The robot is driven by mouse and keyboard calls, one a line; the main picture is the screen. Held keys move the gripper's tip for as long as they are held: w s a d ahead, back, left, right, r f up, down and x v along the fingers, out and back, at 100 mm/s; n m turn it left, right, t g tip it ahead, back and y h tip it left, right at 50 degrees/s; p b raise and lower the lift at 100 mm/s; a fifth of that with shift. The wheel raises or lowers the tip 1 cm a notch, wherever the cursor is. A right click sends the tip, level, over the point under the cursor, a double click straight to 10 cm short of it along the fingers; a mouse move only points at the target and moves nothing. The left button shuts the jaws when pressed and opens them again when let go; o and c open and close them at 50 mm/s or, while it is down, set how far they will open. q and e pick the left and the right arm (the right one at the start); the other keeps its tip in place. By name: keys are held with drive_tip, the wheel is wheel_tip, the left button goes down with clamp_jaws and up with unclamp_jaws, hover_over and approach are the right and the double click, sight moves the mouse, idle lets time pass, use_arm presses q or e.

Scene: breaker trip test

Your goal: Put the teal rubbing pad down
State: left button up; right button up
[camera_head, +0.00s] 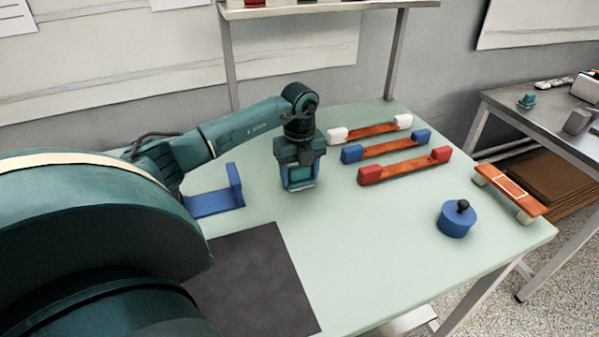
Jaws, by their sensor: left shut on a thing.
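My left gripper (301,182) points down over the back middle of the pale green table (350,240). It is shut on the teal rubbing pad (300,174), which shows between its fingers. I cannot tell whether the pad touches the table top or is held just above it. My right gripper is not in view.
A blue L-shaped bracket (213,203) stands left of the gripper, with a dark mat (250,280) in front. Orange strips with white (403,121), blue (352,154) and red (370,174) end blocks lie right. A blue round knobbed piece (454,223) and orange-topped stand (508,190) are farther right.

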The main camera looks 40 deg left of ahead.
use_arm(q)
drive_tip(key=o, duration=0.9)
drive_tip(key=shift+f, duration=0.1)
drive_tip(key=shift+o, duration=0.2)
wheel_tip(320, 180, up, 12)
drive_tip(key=shift+r+b, duration=0.2)
drive_tip(key=shift+b, duration=0.1)
